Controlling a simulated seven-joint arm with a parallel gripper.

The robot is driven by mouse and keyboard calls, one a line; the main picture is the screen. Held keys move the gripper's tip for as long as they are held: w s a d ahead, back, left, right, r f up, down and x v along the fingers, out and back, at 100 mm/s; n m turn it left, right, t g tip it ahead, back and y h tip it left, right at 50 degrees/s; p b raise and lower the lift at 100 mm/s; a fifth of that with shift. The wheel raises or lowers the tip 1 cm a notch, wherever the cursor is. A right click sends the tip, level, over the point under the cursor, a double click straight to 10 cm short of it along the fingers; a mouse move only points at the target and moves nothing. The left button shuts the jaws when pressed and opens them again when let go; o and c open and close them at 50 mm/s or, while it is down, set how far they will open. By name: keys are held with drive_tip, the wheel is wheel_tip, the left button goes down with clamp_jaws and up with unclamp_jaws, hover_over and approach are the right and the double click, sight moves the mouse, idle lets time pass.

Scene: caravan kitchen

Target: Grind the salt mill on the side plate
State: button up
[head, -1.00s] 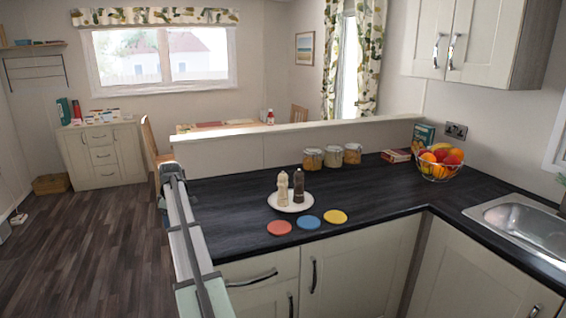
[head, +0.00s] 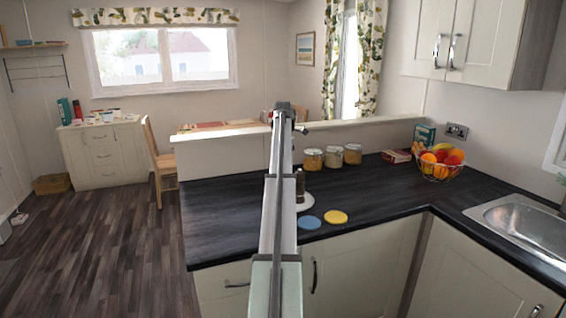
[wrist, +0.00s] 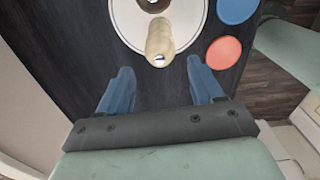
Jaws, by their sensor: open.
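The side plate (head: 307,204) is white and round on the dark worktop; my arm covers its left part in the head view. The dark mill (head: 300,184) stands upright on it, partly behind my arm. The pale mill, which looks like the salt mill, is hidden in the head view. In the wrist view the pale mill (wrist: 160,40) stands on the plate (wrist: 122,22), its silver-tipped top toward me. My gripper (wrist: 160,74) is open, with a blue finger on either side just short of the mill and nothing held. Another mill top is cut off at the upper edge.
A blue coaster (head: 309,222) and a yellow coaster (head: 336,217) lie in front of the plate. A red coaster (wrist: 224,52) shows in the wrist view. Several jars (head: 333,156) stand behind, along the low partition. A fruit bowl (head: 440,163) stands right. The left worktop is clear.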

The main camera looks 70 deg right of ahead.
drive_tip(key=shift+f, duration=2.95)
drive_tip(key=c, duration=0.8)
